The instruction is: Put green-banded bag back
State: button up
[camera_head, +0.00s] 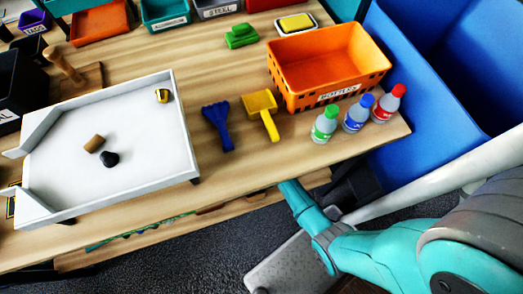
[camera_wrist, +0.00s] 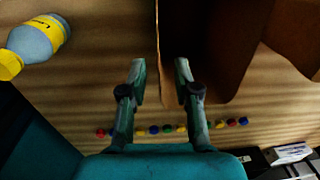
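My gripper (camera_wrist: 160,68) is open in the wrist view, its two teal fingers apart with nothing seen clamped between them. A brown open-topped container (camera_wrist: 210,60), a box or paper bag, stands just beyond; its near left corner shows between the fingers, and I cannot tell whether they touch it. No green band shows on it, and I cannot identify a green-banded bag in either view. In the head view my teal arm reaches down to the front edge of the wooden table (camera_head: 230,180), and the gripper is hidden under it.
A yellow-labelled bottle (camera_wrist: 38,38) lies at upper left in the wrist view; several coloured dots run along the surface. On the tabletop are a white tray (camera_head: 60,130), an orange basket (camera_head: 300,75) and several bottles, including a green-capped one (camera_head: 325,124). A blue bin (camera_head: 425,100) stands right.

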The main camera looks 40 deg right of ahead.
notch_tip(320, 180, up, 8)
jog(key=shift+d, duration=0.3)
jog(key=shift+s, duration=0.15)
jog(key=s+a+r+n+t+h, duration=0.1)
jog(key=s+a+r+t, duration=0.2)
jog(key=s, duration=0.5)
jog(key=s+a+r+n+t, duration=0.1)
jog(key=s+r+t, duration=0.25)
jog(key=s, duration=0.45)
jog(key=s+r+t, duration=0.4)
jog(key=s+r, duration=0.1)
jog(key=r, duration=0.9)
jog(key=s+a+r+n+t, duration=0.1)
jog(key=s+r+t, duration=0.3)
jog(key=r, duration=1)
jog(key=shift+s+a+r+n, duration=0.3)
jog(key=shift+s+r, duration=0.1)
jog(key=shift+s, duration=0.8)
